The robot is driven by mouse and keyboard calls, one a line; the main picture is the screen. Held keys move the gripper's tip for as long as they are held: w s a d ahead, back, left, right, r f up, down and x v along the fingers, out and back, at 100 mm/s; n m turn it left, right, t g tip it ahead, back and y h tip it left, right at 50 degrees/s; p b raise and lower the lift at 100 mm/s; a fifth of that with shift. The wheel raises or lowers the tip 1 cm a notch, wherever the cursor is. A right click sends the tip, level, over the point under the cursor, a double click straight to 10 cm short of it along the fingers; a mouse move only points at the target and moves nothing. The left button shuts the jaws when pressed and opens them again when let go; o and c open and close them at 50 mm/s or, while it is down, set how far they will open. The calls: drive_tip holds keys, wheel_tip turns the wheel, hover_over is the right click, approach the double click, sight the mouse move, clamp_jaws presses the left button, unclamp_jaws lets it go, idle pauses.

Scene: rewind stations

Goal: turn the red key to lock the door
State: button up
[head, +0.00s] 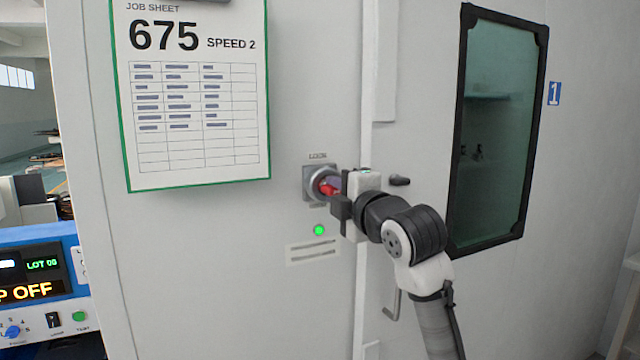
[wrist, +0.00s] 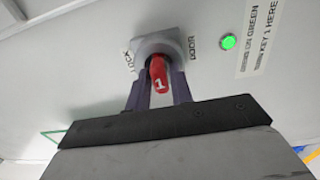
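The red key (head: 328,187) sits in a grey round lock (head: 309,184) on the white cabinet front, under a label reading LOCK. In the wrist view the key (wrist: 158,76) bears a white 1 and stands between the two fingers of my gripper (wrist: 161,84). The fingers are close together and appear shut on the key. In the head view my gripper (head: 334,192) reaches the lock from the right and hides part of the key. The door (head: 415,120) with a dark-framed window is right of the lock and looks closed.
A green lamp (head: 319,230) is lit below the lock, with a printed label (head: 314,252) under it. A job sheet (head: 195,95) reading 675, SPEED 2 hangs to the upper left. A dark handle (head: 399,181) is just right of my gripper. A blue control panel (head: 40,280) stands at lower left.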

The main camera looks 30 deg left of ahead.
clamp_jaws()
drive_tip(key=n+b, duration=0.1)
drive_tip(key=n, duration=0.3)
drive_tip(key=shift+d+f+b, duration=0.1)
drive_tip(key=shift+d+b, duration=0.05)
drive_tip(key=shift+b, duration=0.15)
drive_tip(key=n, duration=0.2)
drive_tip(key=shift+n, duration=0.4)
drive_tip(key=n, duration=0.3)
drive_tip(key=shift+w+b, duration=0.1)
drive_tip(key=shift+b, duration=0.25)
drive_tip(key=n, duration=0.3)
drive_tip(key=shift+n, duration=0.3)
